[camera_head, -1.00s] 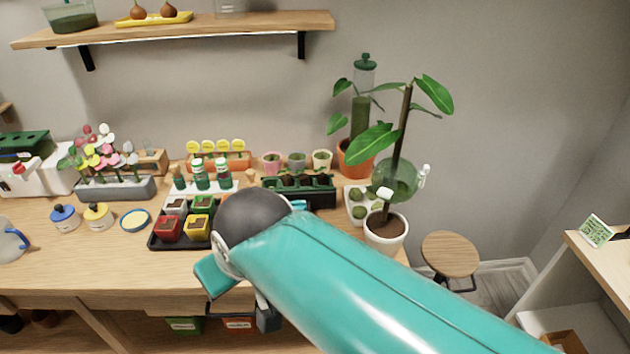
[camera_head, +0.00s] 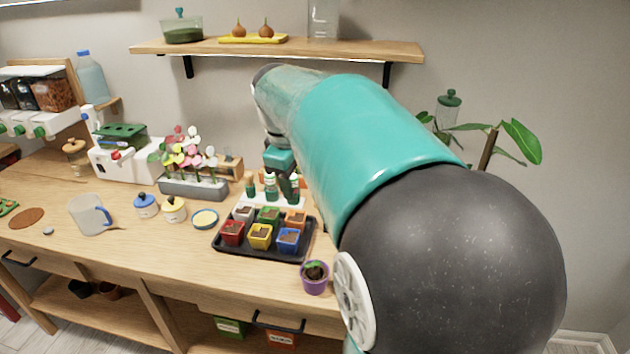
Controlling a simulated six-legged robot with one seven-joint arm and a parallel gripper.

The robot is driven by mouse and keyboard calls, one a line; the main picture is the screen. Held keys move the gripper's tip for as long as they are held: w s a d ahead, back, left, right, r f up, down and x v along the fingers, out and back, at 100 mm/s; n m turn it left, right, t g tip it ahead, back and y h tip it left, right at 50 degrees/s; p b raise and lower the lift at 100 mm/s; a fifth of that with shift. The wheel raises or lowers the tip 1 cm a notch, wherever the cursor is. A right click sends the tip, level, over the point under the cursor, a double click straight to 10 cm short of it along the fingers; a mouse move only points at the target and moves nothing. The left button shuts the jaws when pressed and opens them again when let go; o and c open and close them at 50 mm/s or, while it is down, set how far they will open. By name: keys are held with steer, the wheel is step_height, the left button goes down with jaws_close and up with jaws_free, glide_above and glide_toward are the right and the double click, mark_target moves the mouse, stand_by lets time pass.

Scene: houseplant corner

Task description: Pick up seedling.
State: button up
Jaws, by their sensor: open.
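The seedling (camera_head: 315,268) is a small green sprout in dark soil in a purple pot (camera_head: 314,283). The pot stands upright near the bench's front edge, just right of the black tray. My gripper (camera_head: 279,160) shows only in part as a teal block behind my raised arm. It is above the bottles at the back, up and to the left of the seedling and well apart from it. Its fingertips are hard to make out, and I see nothing held in it. My arm hides the right part of the bench.
A black tray (camera_head: 219,247) holds several coloured pots. Green-capped bottles (camera_head: 271,187) stand behind it. A flower planter (camera_head: 192,188), small jars (camera_head: 174,210) and a jug (camera_head: 90,215) are to the left. A wall shelf (camera_head: 160,46) runs above. The bench front left of the purple pot is clear.

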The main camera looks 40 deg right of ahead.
steer(key=s+d+f+n+g+y, duration=0.1)
steer(key=d+f+n, duration=0.15)
steer(key=d, duration=1.25)
steer(key=s+d+f+n+y, duration=0.1)
steer(key=d+f, duration=0.2)
steer(key=d, duration=1.1)
steer(key=shift+m, duration=0.25)
steer(key=f, duration=0.5)
steer(key=d+f, duration=0.1)
steer(key=f, duration=0.2)
steer(key=shift+s+f, duration=0.3)
steer(key=shift+s, duration=0.1)
step_height(320, 180, down, 6)
steer(key=shift+w+d+r, duration=0.1)
steer(key=shift+w, duration=0.05)
steer(key=c, duration=1)
steer(key=shift+c, duration=0.2)
